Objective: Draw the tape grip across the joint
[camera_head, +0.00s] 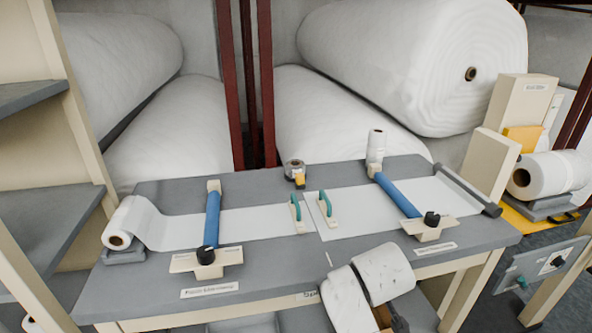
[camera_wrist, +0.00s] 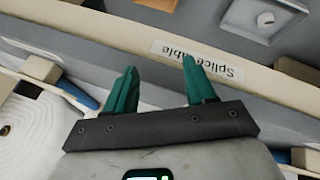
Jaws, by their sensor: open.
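Two white wadding sheets, left (camera_head: 255,222) and right (camera_head: 355,210), lie on the grey splice table (camera_head: 275,268) with their ends meeting at a narrow joint line. A pad with a green handle stands on each side of it, left (camera_head: 296,213) and right (camera_head: 326,208). Behind the joint is a tape roll (camera_head: 293,168) with a small yellow grip (camera_head: 299,181) at its front. My gripper is open and empty in the wrist view (camera_wrist: 160,64), its green fingers apart near the table's front edge and label (camera_wrist: 197,62).
Blue clamp bars, left (camera_head: 212,218) and right (camera_head: 398,194), with black knobs cross the sheets. A small white roll (camera_head: 375,146) stands upright behind the right bar. Large wadding rolls and red posts (camera_head: 266,85) are behind. Grey tabletop shows bare in front of the joint.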

